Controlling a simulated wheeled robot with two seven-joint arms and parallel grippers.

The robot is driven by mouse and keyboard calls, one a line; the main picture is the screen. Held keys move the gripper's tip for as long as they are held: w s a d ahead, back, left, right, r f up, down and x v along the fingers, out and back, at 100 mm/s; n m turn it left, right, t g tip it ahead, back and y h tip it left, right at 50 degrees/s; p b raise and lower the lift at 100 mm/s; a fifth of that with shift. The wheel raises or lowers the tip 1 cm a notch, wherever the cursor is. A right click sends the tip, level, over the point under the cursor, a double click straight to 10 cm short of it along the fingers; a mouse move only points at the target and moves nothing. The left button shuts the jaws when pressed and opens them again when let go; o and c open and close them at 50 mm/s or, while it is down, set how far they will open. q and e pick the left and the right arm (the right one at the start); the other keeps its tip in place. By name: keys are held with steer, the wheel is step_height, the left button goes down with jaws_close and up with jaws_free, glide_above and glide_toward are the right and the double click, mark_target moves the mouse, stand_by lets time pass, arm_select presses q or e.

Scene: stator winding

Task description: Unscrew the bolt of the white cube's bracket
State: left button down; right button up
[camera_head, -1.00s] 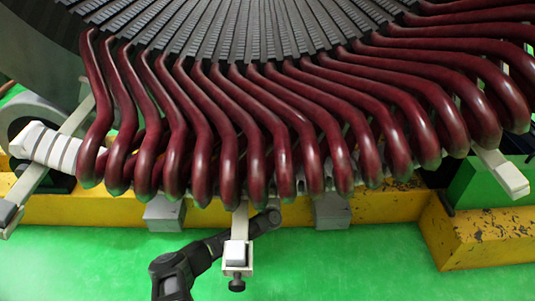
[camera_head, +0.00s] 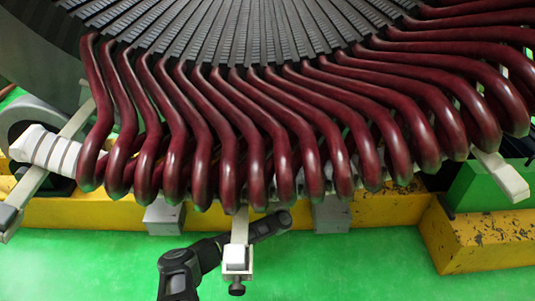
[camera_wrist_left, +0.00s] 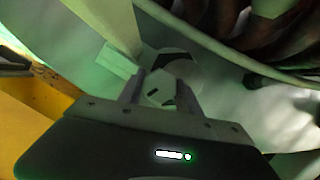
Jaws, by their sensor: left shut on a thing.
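The white cube (camera_head: 236,258) sits on the outer end of a pale bracket (camera_head: 240,225) that comes out from under the dark red coils. A dark knob-headed screw (camera_head: 236,288) hangs below that end. My left arm passes behind the bracket in the head view; its gripper is hidden there. In the left wrist view my left gripper (camera_wrist_left: 163,85) has its two fingers on either side of a pale, faceted bolt head (camera_wrist_left: 160,90) and is shut on it. A pale bar (camera_wrist_left: 107,28) stands just left of the fingers. My right gripper is in neither view.
The dark red coils (camera_head: 230,165) hang close above my left arm. A yellow beam (camera_head: 100,212) runs behind it, with a grey block (camera_head: 164,216) in front. A second yellow beam (camera_head: 490,235) stands at right. The green floor (camera_head: 370,270) is clear in front.

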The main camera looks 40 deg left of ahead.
arm_select(q)
steer(key=c, duration=0.8)
jaws_free()
steer(key=shift+c, duration=0.2)
steer(key=shift+s, duration=0.1)
steer(key=p+v, duration=0.2)
steer(key=v, duration=0.5)
steer(key=shift+s+d+f, duration=0.2)
steer(key=shift+s+d, duration=0.05)
